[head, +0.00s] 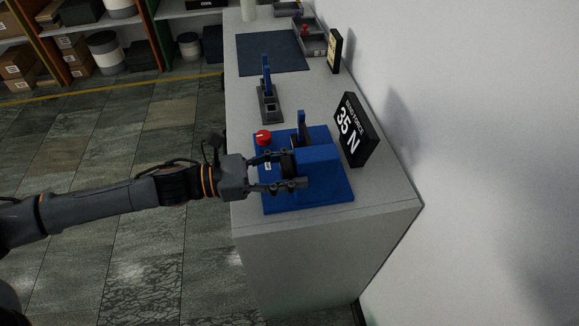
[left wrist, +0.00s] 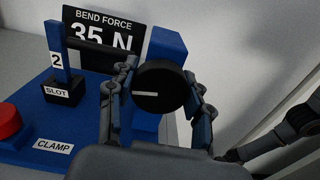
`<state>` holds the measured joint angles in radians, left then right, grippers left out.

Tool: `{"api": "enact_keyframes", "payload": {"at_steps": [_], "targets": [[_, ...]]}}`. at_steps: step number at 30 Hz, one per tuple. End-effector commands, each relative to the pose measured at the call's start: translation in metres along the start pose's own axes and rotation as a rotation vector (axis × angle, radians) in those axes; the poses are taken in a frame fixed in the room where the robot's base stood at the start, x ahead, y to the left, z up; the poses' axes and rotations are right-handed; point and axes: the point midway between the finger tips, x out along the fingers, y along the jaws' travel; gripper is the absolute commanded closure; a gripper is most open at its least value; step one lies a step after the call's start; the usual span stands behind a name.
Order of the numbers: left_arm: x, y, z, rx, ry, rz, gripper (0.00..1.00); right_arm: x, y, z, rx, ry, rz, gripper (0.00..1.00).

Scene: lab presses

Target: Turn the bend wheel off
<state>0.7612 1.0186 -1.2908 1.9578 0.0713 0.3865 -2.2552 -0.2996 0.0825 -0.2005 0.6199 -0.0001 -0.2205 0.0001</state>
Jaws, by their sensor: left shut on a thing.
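The bend wheel (left wrist: 160,86) is a round black knob with a pale mark on its face, on the side of the blue press (head: 318,160). My left gripper (head: 290,184) reaches the press from the left. In the left wrist view its two fingers (left wrist: 158,100) are shut on the wheel, one at each side. The display (left wrist: 112,30) behind reads "BEND FORCE 35 N". A blue strip (left wrist: 57,48) marked "2" stands upright in the black slot. What looks like part of my right arm shows at the lower right of the wrist view; its fingers are unclear.
A red knob (head: 263,137) is on the press base, near the "CLAMP" label (left wrist: 53,146). A second device (head: 268,104) with a blue upright part stands farther back. A dark mat (head: 272,52) and grey trays (head: 310,40) lie beyond. The wall is close on the right.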

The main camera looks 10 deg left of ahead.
Motion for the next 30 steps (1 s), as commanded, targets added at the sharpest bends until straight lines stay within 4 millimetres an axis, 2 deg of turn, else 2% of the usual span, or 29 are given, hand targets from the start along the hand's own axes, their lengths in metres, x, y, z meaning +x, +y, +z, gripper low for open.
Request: {"api": "enact_keyframes", "payload": {"at_steps": [12, 22, 23, 24, 26, 30], "targets": [[0.0, 0.0007, 0.0003, -0.22, -0.001, 0.001, 0.81, -0.001, -0.002, -0.0003, 0.001, 0.0, -0.002, 0.25], [0.0, 0.0009, 0.0005, -0.23, -0.001, 0.001, 0.81, -0.0009, -0.0041, -0.0008, 0.003, 0.001, -0.005, 0.25], [0.0, 0.001, 0.0005, -0.229, -0.001, 0.001, 0.45, -0.0009, -0.0041, -0.0008, 0.003, 0.001, -0.005, 0.25], [0.0, 0.001, 0.0005, -0.229, -0.001, 0.001, 0.37, -0.0009, -0.0041, -0.0008, 0.003, 0.001, -0.005, 0.25], [0.0, 0.0009, 0.0005, -0.229, -0.001, 0.001, 0.25, -0.0009, -0.004, -0.0008, 0.003, 0.001, -0.005, 0.25], [0.0, 0.0008, 0.0003, -0.229, 0.0, 0.001, 0.25, -0.0009, -0.0039, -0.0008, 0.003, 0.001, -0.004, 0.25]]}}
